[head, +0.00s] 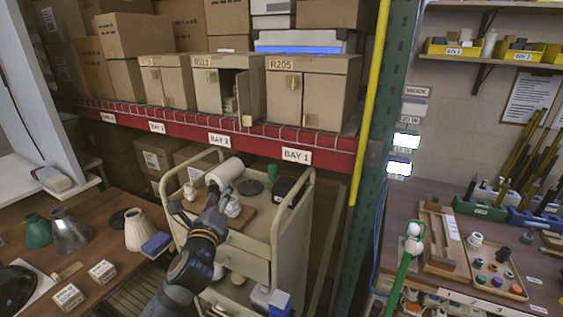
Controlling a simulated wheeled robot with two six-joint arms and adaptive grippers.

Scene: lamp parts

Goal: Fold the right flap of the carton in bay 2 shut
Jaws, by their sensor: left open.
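The carton (208,87) marked R112 stands on the red-edged shelf above the BAY 2 label (219,140). Its left front flap lies across the opening. Its right flap (243,95) stands swung outward, and a dark gap shows between the flaps with a pale item (229,104) inside. My left gripper (213,192) is open, below and in front of the shelf, over the top of a cream cart and well apart from the flap. Small parts on the cart lie close around it. My right gripper is not in view.
Carton R205 (308,92) stands right of the open one, and another carton (166,84) stands left. The cream cart (255,240) carries a white roll (225,172) and small parts. A yellow pole (370,100) and green upright (397,110) bound the shelf at right.

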